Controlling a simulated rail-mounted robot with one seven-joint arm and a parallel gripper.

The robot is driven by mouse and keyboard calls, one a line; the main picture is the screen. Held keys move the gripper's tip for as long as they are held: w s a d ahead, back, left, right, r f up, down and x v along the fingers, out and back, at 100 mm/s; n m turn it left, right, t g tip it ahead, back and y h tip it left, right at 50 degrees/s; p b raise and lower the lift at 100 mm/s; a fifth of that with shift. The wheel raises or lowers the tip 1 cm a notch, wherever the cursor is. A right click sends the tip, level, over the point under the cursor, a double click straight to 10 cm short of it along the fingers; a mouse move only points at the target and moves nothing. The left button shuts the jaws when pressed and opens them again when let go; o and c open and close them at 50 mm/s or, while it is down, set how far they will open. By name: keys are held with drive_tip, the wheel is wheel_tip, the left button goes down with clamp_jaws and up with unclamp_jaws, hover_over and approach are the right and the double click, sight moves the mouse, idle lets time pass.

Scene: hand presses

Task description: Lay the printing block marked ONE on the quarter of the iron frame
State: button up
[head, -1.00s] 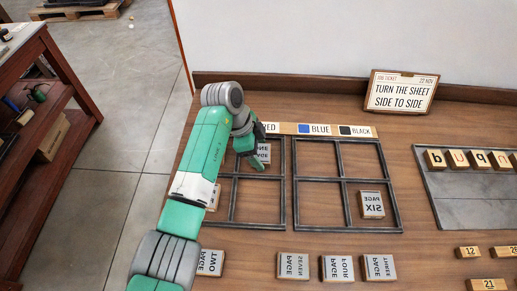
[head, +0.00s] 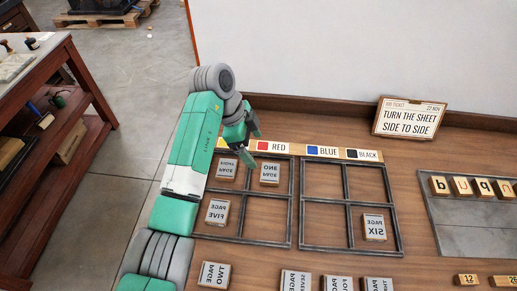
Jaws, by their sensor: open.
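The printing block marked ONE (head: 270,174), a pale grey block with reversed lettering, lies in the far right quarter of the left iron frame (head: 290,212). Its number line is on the far side, unlike the FIVE block. My gripper (head: 250,143) is open and empty, at the far edge of that frame, above and a little left of the ONE block and apart from it. Another block (head: 226,170) lies in the far left quarter; its mark is too small to read. The FIVE block (head: 217,212) lies in the near left quarter. The near right quarter is empty.
The right iron frame (head: 347,203) holds the SIX block (head: 374,227) in its near right quarter. Blocks TWO (head: 214,275), SEVEN (head: 295,282) and others lie along the front. A color strip (head: 300,149) and job ticket (head: 410,118) are behind; a letter tray (head: 470,240) is right.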

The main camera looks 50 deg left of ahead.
drive_tip(key=shift+r, duration=0.1)
idle(0.3)
drive_tip(key=w+d+r+n+t+y, duration=0.2)
drive_tip(key=w+d+r+t, duration=0.3)
drive_tip(key=w+d+r, duration=0.35)
drive_tip(key=w+d+r+n+t+y, duration=0.1)
drive_tip(key=w+d+r+t, duration=0.4)
drive_tip(key=d+r, duration=0.55)
drive_tip(key=s+d+r+n+t, duration=0.3)
drive_tip(key=s+d+r+t, duration=0.3)
drive_tip(key=s+d+r, duration=0.3)
drive_tip(key=s+d+r+n+t, duration=0.3)
drive_tip(key=s+d+r+t, duration=0.3)
drive_tip(key=s+d+r, duration=0.3)
drive_tip(key=s+r, duration=0.3)
drive_tip(key=r, duration=0.2)
drive_tip(key=shift+s+n, duration=0.15)
drive_tip(key=shift+n, duration=0.15)
